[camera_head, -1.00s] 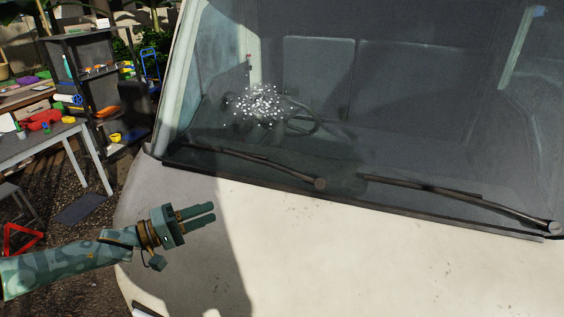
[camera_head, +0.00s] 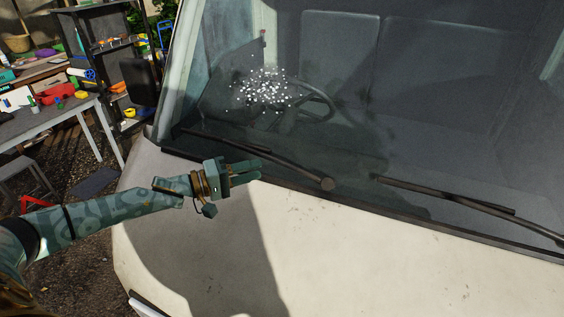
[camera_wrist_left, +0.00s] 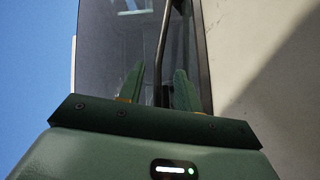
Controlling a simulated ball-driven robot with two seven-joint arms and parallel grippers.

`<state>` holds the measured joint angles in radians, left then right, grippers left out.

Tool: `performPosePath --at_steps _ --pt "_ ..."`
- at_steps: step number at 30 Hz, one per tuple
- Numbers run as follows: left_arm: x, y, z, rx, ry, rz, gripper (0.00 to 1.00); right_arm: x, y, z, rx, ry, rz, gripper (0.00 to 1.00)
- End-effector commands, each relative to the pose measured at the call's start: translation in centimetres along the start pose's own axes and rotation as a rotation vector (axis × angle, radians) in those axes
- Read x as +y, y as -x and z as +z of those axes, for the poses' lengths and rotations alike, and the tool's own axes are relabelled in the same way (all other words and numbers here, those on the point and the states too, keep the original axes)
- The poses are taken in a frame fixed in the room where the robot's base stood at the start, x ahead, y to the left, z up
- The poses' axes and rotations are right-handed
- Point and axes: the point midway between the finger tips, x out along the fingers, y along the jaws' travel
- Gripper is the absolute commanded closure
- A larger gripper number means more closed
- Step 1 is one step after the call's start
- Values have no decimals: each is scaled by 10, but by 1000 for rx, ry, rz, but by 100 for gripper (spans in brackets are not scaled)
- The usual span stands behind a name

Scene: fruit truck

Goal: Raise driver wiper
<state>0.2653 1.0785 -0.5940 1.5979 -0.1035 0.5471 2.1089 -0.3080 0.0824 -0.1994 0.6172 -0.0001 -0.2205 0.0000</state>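The driver wiper (camera_head: 295,166) is a dark thin arm lying low along the windshield in front of the steering wheel, its round pivot at its right end. My left gripper (camera_head: 259,169) is just below this wiper in the head view, over the hood's top edge, pointing right. In the left wrist view my left gripper (camera_wrist_left: 160,72) has its two fingers apart. A dark wiper arm (camera_wrist_left: 162,45) shows between them in the picture; I cannot tell whether it touches them. Nothing is clearly held. My right gripper is not in view.
The windshield (camera_head: 340,120) carries a patch of white spots (camera_head: 264,90). The second wiper (camera_head: 460,203) lies to the right. The pale hood (camera_head: 350,260) is bare. A grey table (camera_head: 50,128) and a black shelf (camera_head: 110,75) stand at the left.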

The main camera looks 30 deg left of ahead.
Motion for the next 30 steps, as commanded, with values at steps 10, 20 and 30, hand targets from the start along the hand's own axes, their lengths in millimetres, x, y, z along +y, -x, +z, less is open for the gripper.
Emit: performPosePath --at_steps 10,20,30 --pt "1 -72 -1 1 -1 2 66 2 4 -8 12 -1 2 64" --pt "0 -84 0 0 0 -1 66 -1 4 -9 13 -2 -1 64" --pt "0 -84 0 0 0 -1 100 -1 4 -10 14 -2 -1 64"
